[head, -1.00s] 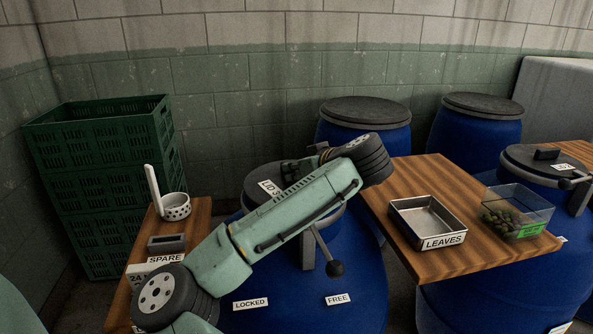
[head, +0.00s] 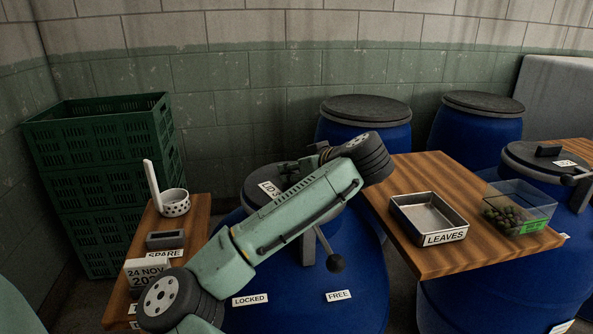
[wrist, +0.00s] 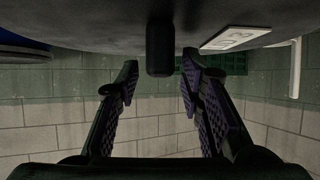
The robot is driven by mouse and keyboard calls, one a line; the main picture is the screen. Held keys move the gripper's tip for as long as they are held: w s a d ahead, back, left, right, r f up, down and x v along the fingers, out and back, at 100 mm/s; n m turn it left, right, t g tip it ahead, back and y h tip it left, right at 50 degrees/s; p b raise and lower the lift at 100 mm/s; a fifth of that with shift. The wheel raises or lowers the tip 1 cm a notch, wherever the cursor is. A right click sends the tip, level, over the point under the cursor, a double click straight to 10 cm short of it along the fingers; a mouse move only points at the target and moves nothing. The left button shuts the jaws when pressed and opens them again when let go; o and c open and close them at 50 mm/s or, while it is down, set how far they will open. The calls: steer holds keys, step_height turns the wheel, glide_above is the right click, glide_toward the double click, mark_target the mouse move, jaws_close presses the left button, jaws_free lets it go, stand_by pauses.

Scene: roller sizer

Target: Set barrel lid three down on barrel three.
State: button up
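Lid three (head: 256,196), a dark grey disc with a white "LID 3" label, is at the top of the blue barrel three (head: 365,285). My arm hides much of the lid and its rim, so I cannot tell whether it sits flush. In the wrist view the lid (wrist: 100,32) fills the top, with its dark block handle (wrist: 160,52) between my fingers. My gripper (wrist: 160,68) is open, with a visible gap on each side of the handle. In the head view my gripper (head: 300,167) is partly hidden behind my wrist. A lever with a black ball knob (head: 335,263) hangs at the barrel's front, nearer the FREE label.
"LOCKED" (head: 250,299) and "FREE" (head: 338,295) labels are on the barrel. A wooden table (head: 440,180) at right holds a LEAVES tray (head: 427,205) and a clear bin (head: 519,208). A small side table (head: 197,215) and green crates (head: 105,180) stand left. Other barrels (head: 365,125) stand behind.

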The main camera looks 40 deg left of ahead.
steer(key=shift+r, duration=0.15)
steer(key=shift+r+p, duration=0.35)
steer(key=shift+p, duration=0.15)
steer(key=b+v, duration=0.1)
steer(key=v, duration=1.1)
